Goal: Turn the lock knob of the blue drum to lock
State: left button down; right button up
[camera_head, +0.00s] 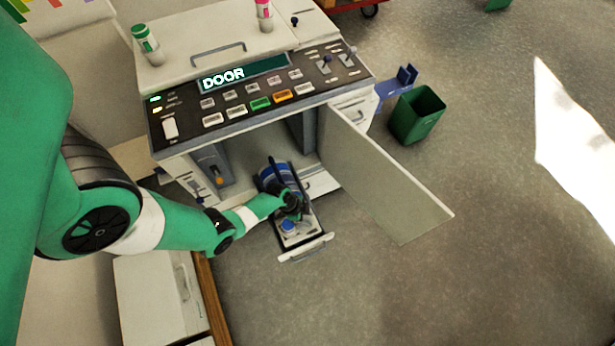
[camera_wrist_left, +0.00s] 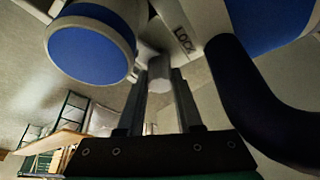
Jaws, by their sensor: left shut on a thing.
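The blue drum (camera_head: 272,176) lies on a pulled-out tray (camera_head: 306,246) in the open front of the copier-like machine. My left gripper (camera_head: 291,208) is over the drum's near end and covers part of it. In the left wrist view, my left gripper's two fingers (camera_wrist_left: 159,88) are shut on a small pale lock knob (camera_wrist_left: 158,70). The word LOCK (camera_wrist_left: 183,40) is printed on a pale part just right of the knob. A round blue end with a white rim (camera_wrist_left: 92,52) is close on the left. My right gripper is in neither view.
The machine's door (camera_head: 390,185) stands open to the right of the drum. The panel display (camera_head: 235,75) reads DOOR. A green bin (camera_head: 417,113) stands on the floor at right. Green (camera_head: 146,42) and pink (camera_head: 264,14) bottles stand on top. The floor at lower right is clear.

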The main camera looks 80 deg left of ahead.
pick_arm(q)
jog(key=shift+m+g+h, duration=0.4)
jog(key=shift+m+h, duration=0.1)
jog(key=shift+m, duration=1.1)
jog(key=c, duration=0.6)
grip_release()
jog(key=p+v, duration=1.1)
jog(key=p, duration=0.1)
jog(key=shift+s+a+r, duration=0.1)
jog(key=shift+r, duration=0.15)
